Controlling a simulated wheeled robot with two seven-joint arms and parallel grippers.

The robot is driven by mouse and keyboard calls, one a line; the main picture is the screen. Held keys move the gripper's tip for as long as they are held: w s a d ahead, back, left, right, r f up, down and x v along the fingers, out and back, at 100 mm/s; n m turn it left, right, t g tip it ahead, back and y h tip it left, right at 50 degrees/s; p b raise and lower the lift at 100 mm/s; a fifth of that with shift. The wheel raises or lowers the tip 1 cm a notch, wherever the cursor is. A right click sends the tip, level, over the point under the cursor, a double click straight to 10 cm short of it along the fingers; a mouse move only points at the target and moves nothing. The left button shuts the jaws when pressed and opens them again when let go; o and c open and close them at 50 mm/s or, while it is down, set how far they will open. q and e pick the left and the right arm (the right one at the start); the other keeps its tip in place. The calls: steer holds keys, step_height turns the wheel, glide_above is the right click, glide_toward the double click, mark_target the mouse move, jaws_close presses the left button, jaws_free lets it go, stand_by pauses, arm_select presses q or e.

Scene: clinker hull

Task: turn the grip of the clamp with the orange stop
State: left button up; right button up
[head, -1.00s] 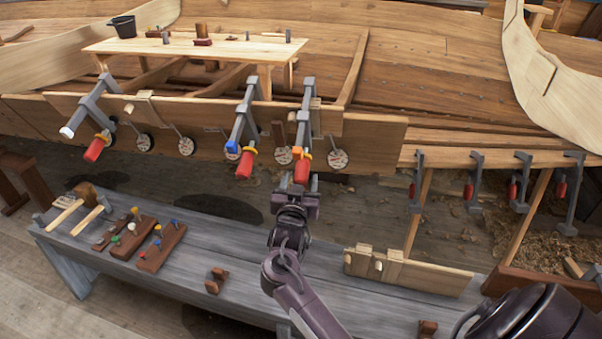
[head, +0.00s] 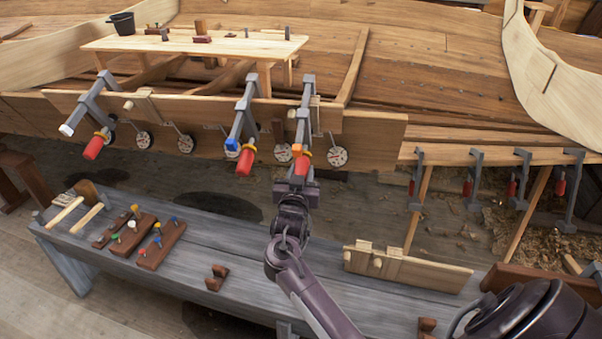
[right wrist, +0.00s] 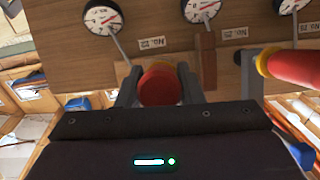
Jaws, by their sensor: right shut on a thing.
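The clamp with the orange stop (head: 302,114) is the rightmost of the three long grey clamps on the upper plank. Its red grip (head: 301,164) hangs at the lower end, below a yellow collar. My right gripper (head: 299,182) comes up from below and is shut on this grip. In the right wrist view, the red grip (right wrist: 160,83) sits between the two dark fingers of my right gripper (right wrist: 158,92). The finger contact is partly hidden by the gripper body. My left gripper is not in view.
A clamp with a blue stop (head: 232,145) and red grip (head: 245,162) stands close on the left. A white-ended clamp (head: 67,130) is farther left. Round dials (head: 337,157) hang on the plank. A grey bench (head: 190,275) with pegged blocks lies below.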

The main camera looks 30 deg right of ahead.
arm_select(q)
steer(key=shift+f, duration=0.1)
arm_select(e)
steer(key=m+t+y+b, duration=0.1)
steer(key=m, duration=0.1)
steer(key=shift+m+t+y+b, duration=0.3)
steer(key=shift+t+y+b, duration=0.05)
steer(key=shift+t+y, duration=0.05)
steer(key=shift+m+t, duration=0.3)
steer(key=shift+m, duration=0.1)
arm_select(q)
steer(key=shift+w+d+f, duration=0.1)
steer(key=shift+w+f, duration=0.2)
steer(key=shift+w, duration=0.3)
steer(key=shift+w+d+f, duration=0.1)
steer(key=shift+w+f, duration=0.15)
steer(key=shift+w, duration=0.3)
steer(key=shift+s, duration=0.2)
arm_select(e)
steer(key=o, duration=1)
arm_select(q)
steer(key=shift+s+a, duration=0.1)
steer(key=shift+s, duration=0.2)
